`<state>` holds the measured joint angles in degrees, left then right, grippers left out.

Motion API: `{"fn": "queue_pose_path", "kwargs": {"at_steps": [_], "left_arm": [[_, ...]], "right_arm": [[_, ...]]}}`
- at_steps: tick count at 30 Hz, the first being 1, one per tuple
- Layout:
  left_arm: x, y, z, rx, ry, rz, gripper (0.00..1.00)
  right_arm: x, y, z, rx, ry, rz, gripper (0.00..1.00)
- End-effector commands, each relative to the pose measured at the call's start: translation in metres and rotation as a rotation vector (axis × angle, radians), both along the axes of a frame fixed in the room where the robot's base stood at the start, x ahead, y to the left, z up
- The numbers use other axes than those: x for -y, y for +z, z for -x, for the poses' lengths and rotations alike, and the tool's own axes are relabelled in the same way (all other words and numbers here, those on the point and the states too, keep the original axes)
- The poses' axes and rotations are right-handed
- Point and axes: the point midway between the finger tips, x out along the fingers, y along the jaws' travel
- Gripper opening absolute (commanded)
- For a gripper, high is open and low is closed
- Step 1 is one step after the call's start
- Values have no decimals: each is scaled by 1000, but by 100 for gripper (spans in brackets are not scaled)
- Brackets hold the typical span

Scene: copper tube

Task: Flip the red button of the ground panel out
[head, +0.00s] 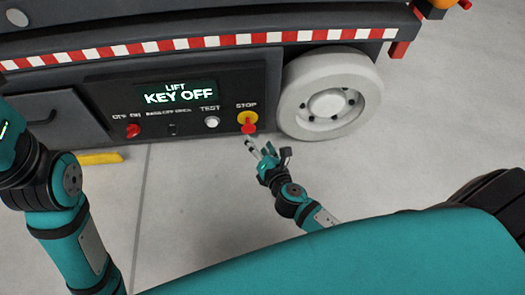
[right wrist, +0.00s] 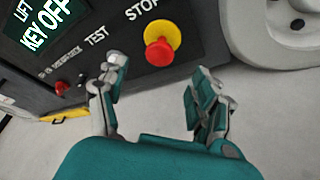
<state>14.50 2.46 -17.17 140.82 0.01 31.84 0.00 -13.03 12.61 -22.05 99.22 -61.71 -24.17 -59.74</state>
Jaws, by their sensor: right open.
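The ground panel (head: 165,106) is dark, on the side of the machine, with a lit screen (head: 180,92) reading "LIFT KEY OFF". The red stop button (head: 249,128) sits on a yellow round base at the panel's right end, under the word "STOP". In the right wrist view the red button (right wrist: 159,52) shows whole, ahead of my fingers. My right gripper (head: 259,146) is open and empty, just below and right of the button, apart from it. It also shows in the right wrist view (right wrist: 160,85). My left arm shows at the left edge; its gripper is out of the picture.
A red switch (head: 132,131) and a white test button (head: 212,122) sit left of the stop button. A grey wheel (head: 325,95) stands close on the right. A yellow piece (head: 100,158) is at the machine's lower left. The grey floor in front is clear.

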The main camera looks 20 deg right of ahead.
Motion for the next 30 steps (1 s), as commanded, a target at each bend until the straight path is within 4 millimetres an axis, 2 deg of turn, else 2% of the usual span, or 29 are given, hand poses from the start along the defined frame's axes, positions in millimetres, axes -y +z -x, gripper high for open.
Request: {"fn": "queue_pose_path", "kwargs": {"at_steps": [3,9,26,29,30], "left_arm": [[0,0,0,-1,0,0,38],[0,0,0,-1,0,1,38],[0,0,0,-1,-1,1,38],[0,0,-2,-13,-1,1,38],[0,0,-4,-22,-2,2,38]], "right_arm": [[0,5,20,-1,1,-1,66],[0,9,34,-1,-1,-1,66],[0,11,35,1,0,-4,66],[-9,23,33,13,20,-72,66],[-18,35,32,25,38,-136,66]]}}
